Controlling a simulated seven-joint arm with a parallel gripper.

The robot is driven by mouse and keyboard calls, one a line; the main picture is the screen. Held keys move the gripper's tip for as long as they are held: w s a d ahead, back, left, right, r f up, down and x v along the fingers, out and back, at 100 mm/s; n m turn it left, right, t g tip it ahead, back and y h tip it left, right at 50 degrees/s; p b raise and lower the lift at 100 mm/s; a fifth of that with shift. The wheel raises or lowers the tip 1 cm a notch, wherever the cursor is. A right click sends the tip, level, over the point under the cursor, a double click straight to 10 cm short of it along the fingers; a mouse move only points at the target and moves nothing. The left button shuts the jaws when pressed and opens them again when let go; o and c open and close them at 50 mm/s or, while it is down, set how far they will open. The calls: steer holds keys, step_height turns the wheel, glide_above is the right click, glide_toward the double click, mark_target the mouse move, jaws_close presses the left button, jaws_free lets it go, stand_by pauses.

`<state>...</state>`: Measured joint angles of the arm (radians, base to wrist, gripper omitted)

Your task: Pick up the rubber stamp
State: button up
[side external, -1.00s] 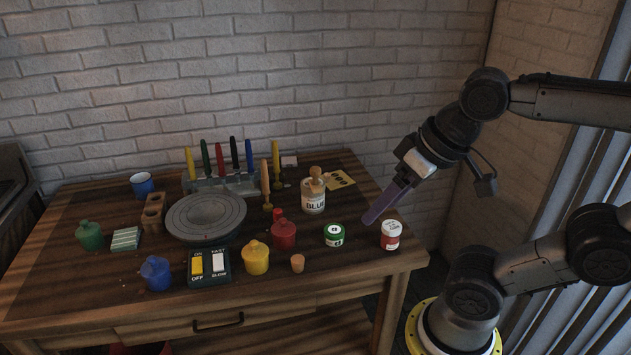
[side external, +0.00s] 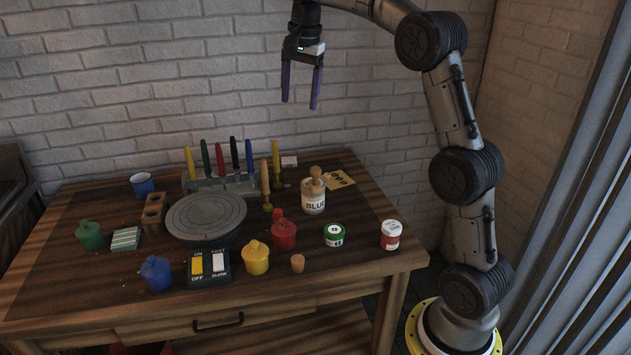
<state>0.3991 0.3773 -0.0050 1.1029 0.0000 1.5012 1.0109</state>
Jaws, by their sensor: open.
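My gripper (side external: 299,104) is open and empty, its two purple fingers pointing down, high above the back of the table. No object is clearly marked as the rubber stamp. A wooden piece with a round knob (side external: 316,173) sits at the top of the jar labelled BLUE (side external: 313,204), below my gripper and slightly to its right; it may be the stamp. A slim upright wooden handle (side external: 265,177) stands left of that jar. The lower end of the knobbed piece is hidden by the jar.
A grey turntable (side external: 206,216) fills the middle of the wooden table, with a pen rack (side external: 218,185) behind it. Colored pots, including a yellow one (side external: 256,259), stand in front, near a switch box (side external: 209,267). Green (side external: 334,236) and red-white (side external: 391,235) jars stand right. A yellow card (side external: 341,180) lies behind.

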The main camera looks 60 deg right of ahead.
steer(key=w+d+f+m+g, duration=0.1)
steer(key=w+d+f, duration=0.2)
steer(key=d+f, duration=0.5)
glide_above(315, 167)
steer(key=shift+m+g+y, duration=0.3)
steer(key=shift+m+y, duration=0.1)
step_height(315, 167, down, 11)
steer(key=shift+s, duration=0.1)
steer(key=shift+s+a+f, duration=0.1)
steer(key=shift+a+f, duration=0.05)
steer(key=shift+f, duration=2.9)
jaws_close()
